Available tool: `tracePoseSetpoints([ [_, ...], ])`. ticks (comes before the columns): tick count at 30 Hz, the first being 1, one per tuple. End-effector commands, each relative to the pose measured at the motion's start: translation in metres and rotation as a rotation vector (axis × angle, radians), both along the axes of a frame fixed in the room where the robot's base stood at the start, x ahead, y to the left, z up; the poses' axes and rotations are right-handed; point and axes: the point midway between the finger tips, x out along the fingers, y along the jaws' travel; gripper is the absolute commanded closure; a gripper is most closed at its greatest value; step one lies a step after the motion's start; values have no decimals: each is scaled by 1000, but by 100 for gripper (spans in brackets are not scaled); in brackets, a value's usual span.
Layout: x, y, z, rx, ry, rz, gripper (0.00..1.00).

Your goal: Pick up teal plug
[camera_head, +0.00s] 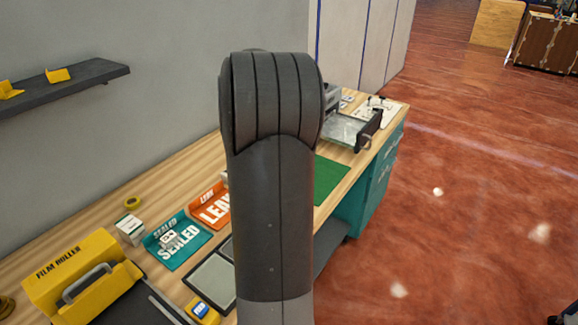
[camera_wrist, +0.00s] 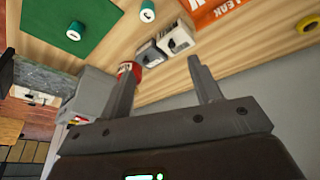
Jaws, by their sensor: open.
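No thing is surely identifiable as the teal plug. In the wrist view a small cylinder with a white top and greenish-teal side (camera_wrist: 75,31) stands on the green mat (camera_wrist: 52,18). A similar small cylinder (camera_wrist: 147,12) stands on the wood nearby, at the top edge. My gripper (camera_wrist: 160,76) is open, with nothing between its fingers. Both cylinders lie beyond the fingertips, up and to the left in that view. In the head view my arm hides the middle of the bench, and my gripper does not show. Part of the green mat (camera_head: 329,178) shows right of the arm.
An orange LEAK tray (camera_head: 213,209), a teal SEALED tray (camera_head: 185,257) and a yellow film roller (camera_head: 75,268) occupy the bench.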

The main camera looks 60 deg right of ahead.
Motion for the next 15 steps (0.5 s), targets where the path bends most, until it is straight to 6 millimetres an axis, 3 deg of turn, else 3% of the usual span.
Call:
tracePoseSetpoints([
  [1, -9, -31, -15, 13, -3, -33, 42],
  [3, -21, -68, -32, 24, -11, -69, 42],
  [9, -67, -160, -81, 53, -46, -169, 42],
  [15, -102, -207, -111, 65, -70, -229, 42],
])
